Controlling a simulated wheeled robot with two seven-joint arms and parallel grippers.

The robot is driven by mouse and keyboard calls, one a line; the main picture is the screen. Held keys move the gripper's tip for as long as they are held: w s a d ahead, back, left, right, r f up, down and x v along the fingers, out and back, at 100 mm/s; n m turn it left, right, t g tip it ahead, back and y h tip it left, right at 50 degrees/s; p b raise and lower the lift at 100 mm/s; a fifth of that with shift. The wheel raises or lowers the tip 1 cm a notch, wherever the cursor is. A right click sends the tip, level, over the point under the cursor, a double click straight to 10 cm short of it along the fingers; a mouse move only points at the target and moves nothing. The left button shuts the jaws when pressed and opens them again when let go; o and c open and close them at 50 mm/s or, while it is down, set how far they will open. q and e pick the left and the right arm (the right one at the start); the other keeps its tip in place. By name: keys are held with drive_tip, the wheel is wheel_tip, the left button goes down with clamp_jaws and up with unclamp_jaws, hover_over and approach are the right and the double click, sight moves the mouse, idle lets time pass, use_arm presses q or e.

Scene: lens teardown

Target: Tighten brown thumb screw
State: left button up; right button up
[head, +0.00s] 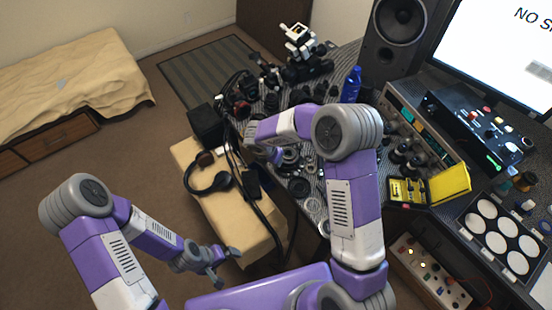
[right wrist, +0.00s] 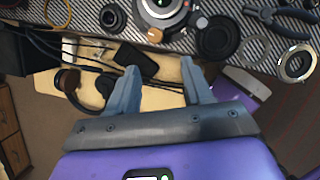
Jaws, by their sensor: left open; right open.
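In the right wrist view, a brown thumb screw (right wrist: 155,35) sticks out from the near side of a silver and black lens assembly (right wrist: 166,8) at the top edge, partly cut off. My right gripper (right wrist: 158,70) is open and empty, its two fingers pointing toward the mat's edge, with the screw ahead of them and apart. In the head view, my right arm reaches over the near left part of the bench and hides much of that area, so I cannot make out the screw there. My left gripper (head: 227,268) is open and empty, low beside the cream bench seat.
Pliers (right wrist: 284,14), a black round cap (right wrist: 218,38) and a metal ring (right wrist: 297,63) lie on the striped mat near the lens. Headphones (head: 208,175) and cables rest on the cream seat (head: 250,222). A blue bottle (head: 351,86) and yellow case (head: 449,184) stand farther right.

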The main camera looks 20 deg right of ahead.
drive_tip(key=shift+n, duration=0.3)
drive_tip(key=w+d+f, duration=0.1)
drive_tip(key=f, duration=0.1)
drive_tip(key=w+f, duration=0.1)
drive_tip(key=f, duration=0.1)
drive_tip(key=w+d+f+b, duration=0.1)
drive_tip(key=f, duration=0.1)
drive_tip(key=shift+d, duration=0.3)
drive_tip(key=shift+r, duration=0.1)
clamp_jaws()
